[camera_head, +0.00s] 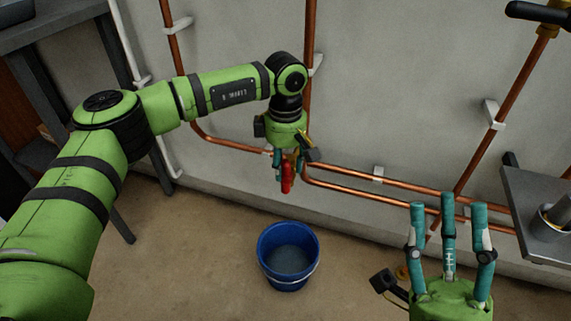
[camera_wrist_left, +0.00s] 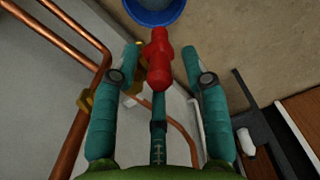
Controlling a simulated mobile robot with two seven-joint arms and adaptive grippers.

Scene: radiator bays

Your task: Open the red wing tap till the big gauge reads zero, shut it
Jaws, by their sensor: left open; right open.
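The red wing tap (camera_head: 287,180) hangs at the low copper pipes by the wall, above the bucket. It also shows in the left wrist view (camera_wrist_left: 158,62), between the teal fingers. My left gripper (camera_head: 284,163) points down over the tap; its fingers are open on either side of the red part (camera_wrist_left: 159,52), and I cannot tell whether any finger touches it. Part of the tap is hidden by the gripper in the head view. My right gripper (camera_head: 448,218) is open and empty, fingers upward, at the lower right. I see no readable gauge dial in either view.
A blue bucket (camera_head: 288,279) stands on the floor below the tap; its edge shows in the wrist view (camera_wrist_left: 154,17). Copper pipes (camera_head: 372,187) run along the wall. A grey shelf (camera_head: 536,202) holding a metal cup is at the right. A dark table (camera_head: 52,20) is at the left.

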